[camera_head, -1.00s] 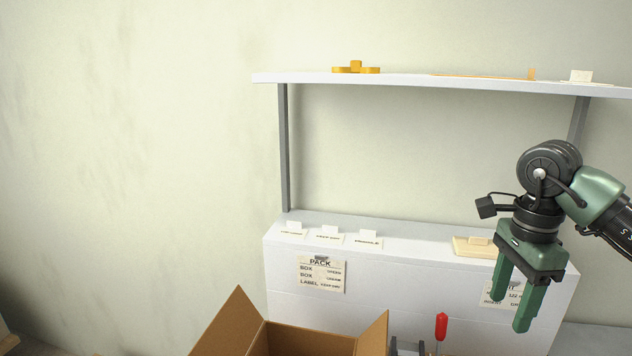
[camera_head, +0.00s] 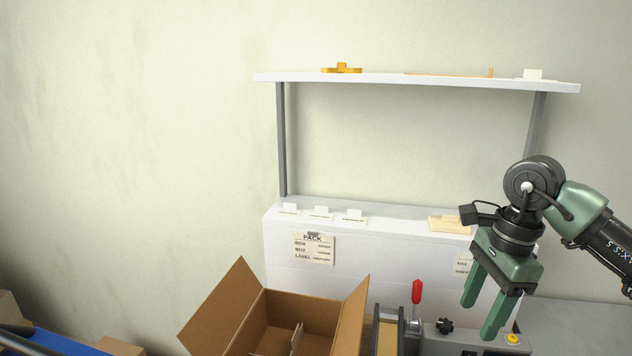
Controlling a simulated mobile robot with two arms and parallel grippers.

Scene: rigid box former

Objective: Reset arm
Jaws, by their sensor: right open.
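My right gripper (camera_head: 481,318) is at the right of the head view, with its arm coming in from the right edge. Its two green fingers point down and stand apart, with nothing between them. It shows in front of the white cabinet and above the grey machine, touching neither as far as I can see. My left gripper is not in view.
An open cardboard box (camera_head: 222,312) stands at the bottom centre. Right of it is a grey machine with a red-handled clamp (camera_head: 416,293) and a black knob (camera_head: 444,326). Behind are a white cabinet (camera_head: 350,260) and a raised shelf (camera_head: 400,79). A blue surface (camera_head: 66,344) lies lower left.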

